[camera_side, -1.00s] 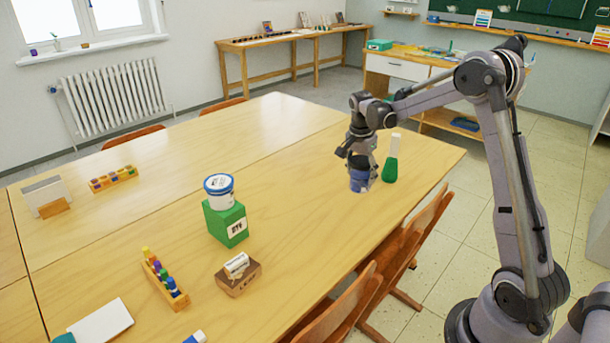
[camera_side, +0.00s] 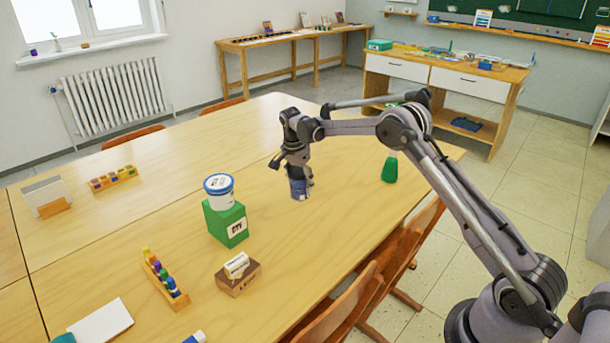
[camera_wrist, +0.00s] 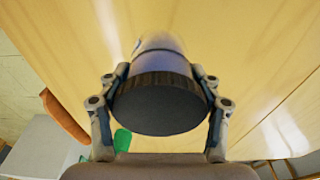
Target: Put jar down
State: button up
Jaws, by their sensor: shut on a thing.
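The jar (camera_side: 299,189) is blue and whitish and hangs upright below my gripper (camera_side: 298,176), over the middle of the table (camera_side: 330,225). In the wrist view the jar's dark round lid (camera_wrist: 160,105) faces the camera, with its bluish side beyond it. My gripper (camera_wrist: 160,100) is shut on the jar, one finger on each side. Whether the jar's base touches the table cannot be told for sure.
A green box (camera_side: 226,224) with a white and blue tub (camera_side: 220,191) on top stands left of the jar. A green bottle (camera_side: 390,170) stands to the right. A marker rack (camera_side: 164,280) and a small wooden block (camera_side: 238,277) are nearer. Table around the jar is clear.

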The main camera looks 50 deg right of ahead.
aim_at(293, 195)
jog(key=shift+w+a+f, duration=0.65)
jog(key=shift+w+a, duration=0.15)
jog(key=shift+f, duration=2)
jog(key=shift+f, duration=0.15)
jog(key=o, duration=1.4)
